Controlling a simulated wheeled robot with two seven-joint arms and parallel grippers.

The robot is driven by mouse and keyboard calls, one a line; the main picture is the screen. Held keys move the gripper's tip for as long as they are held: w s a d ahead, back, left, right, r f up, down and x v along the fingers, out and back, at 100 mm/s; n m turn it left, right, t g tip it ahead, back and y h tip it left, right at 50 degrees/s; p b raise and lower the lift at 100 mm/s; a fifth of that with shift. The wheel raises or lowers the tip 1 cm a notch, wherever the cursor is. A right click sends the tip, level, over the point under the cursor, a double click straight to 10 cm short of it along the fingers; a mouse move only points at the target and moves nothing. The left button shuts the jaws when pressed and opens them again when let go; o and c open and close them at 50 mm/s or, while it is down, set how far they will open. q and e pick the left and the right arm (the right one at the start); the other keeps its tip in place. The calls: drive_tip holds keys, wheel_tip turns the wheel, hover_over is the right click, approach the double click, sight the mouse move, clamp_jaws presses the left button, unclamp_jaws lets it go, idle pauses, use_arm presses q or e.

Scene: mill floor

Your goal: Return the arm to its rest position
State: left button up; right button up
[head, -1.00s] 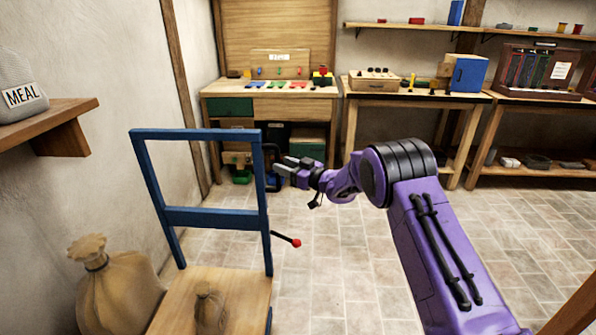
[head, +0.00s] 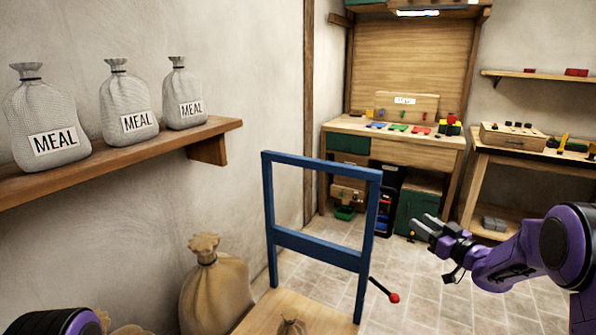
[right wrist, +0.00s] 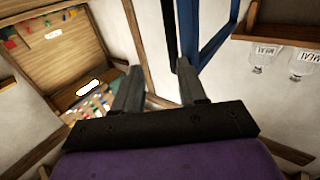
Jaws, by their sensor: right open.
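My right arm is purple with black joints and comes in from the right of the head view. Its gripper (head: 424,226) is open and empty, held in the air to the right of a blue upright frame (head: 318,246). In the right wrist view the two grey fingers of the gripper (right wrist: 156,85) stand apart with nothing between them. A purple and black part of my left arm (head: 62,322) shows at the lower left edge of the head view. The left gripper is not seen.
The blue frame rises from a wooden platform (head: 262,312) with a red-knobbed lever (head: 393,297) beside it. Several meal sacks, one at the shelf's left (head: 50,125), stand on a wall shelf (head: 225,126). A tan sack (head: 215,285) is below.

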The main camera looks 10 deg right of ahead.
drive_tip(key=s+a+f+m+g+h, duration=0.25)
drive_tip(key=s+f+m+h, duration=0.35)
drive_tip(key=f, duration=0.5)
drive_tip(key=s+a+f+m+g+h, duration=0.25)
drive_tip(key=s+f, duration=0.45)
drive_tip(key=f, duration=0.4)
drive_tip(key=s+a+f+g, duration=0.3)
drive_tip(key=s+f, duration=0.1)
drive_tip(key=s, duration=0.6)
drive_tip(key=s+a+f+m+g, duration=0.1)
drive_tip(key=s+a+f+g, duration=0.2)
drive_tip(key=s, duration=0.8)
drive_tip(key=s+a+f+g, duration=0.3)
drive_tip(key=s+f, duration=0.3)
drive_tip(key=s, duration=0.4)
drive_tip(key=shift+s+f, duration=0.25)
drive_tip(key=shift+f, duration=0.05)
drive_tip(key=shift+m, duration=0.25)
